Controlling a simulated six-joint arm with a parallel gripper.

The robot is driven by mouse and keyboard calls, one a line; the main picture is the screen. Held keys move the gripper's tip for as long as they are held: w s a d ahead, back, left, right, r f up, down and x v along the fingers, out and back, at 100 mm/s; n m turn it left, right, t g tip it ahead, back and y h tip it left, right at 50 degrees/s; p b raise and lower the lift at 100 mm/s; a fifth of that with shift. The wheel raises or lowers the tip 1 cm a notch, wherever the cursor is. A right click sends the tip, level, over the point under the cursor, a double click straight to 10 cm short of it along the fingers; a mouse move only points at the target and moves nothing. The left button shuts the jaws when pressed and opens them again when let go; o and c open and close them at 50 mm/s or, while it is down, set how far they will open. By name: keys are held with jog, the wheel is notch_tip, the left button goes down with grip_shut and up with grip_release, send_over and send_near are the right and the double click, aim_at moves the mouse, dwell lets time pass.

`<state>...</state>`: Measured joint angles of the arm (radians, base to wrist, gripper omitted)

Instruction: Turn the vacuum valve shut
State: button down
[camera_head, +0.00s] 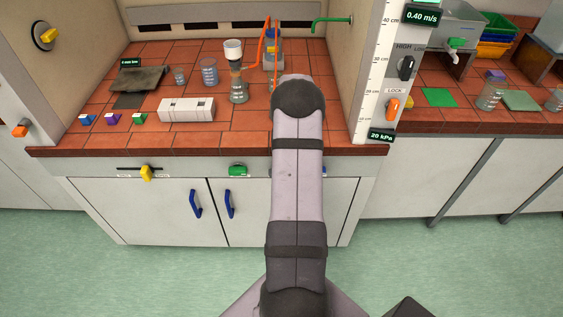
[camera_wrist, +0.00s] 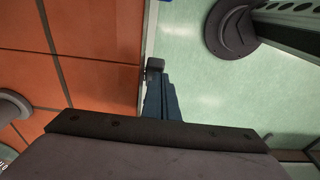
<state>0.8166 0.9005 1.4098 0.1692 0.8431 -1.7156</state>
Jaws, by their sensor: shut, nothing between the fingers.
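In the head view I cannot tell for certain which fitting is the vacuum valve. An orange hose (camera_head: 263,47) joins the funnel flask (camera_head: 238,88) to a bottle with a blue part (camera_head: 271,34) on top. A green knob (camera_head: 237,170) and a blue piece (camera_head: 323,170), partly behind my arm, sit on the bench front. An orange lever (camera_head: 393,108) sits under "LOCK", above a "20 kPa" display (camera_head: 381,135). My gripper is hidden behind my arm there. In the wrist view my gripper (camera_wrist: 155,66) is shut and empty, over the bench edge.
Red tiles (camera_wrist: 95,75) lie left of the fingers and green floor (camera_wrist: 195,70) right. In the head view a white box (camera_head: 186,109), beakers (camera_head: 209,72) and small coloured blocks (camera_head: 112,118) stand on the bench. A yellow slider (camera_head: 146,173) and cabinet handles (camera_head: 195,204) are on the front.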

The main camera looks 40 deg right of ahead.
jog(key=f+b, duration=0.1)
jog(key=s+d+t+y+b, duration=0.1)
jog(key=b, duration=0.1)
jog(key=shift+f, duration=0.4)
jog(key=t+y+b, duration=0.1)
jog(key=b, duration=0.2)
jog(key=shift+s+d+f+b, duration=0.2)
jog(key=shift+b, duration=0.1)
jog(key=shift+s+t+y+b, duration=0.15)
jog(key=shift+t+y+b, duration=0.15)
jog(key=shift+b, duration=0.2)
jog(key=shift+s, duration=0.2)
jog(key=shift+w+a, duration=0.1)
jog(key=shift+w+a+r, duration=0.15)
jog(key=shift+w+a, duration=0.35)
jog(key=shift+w, duration=0.05)
jog(key=shift+r, duration=0.1)
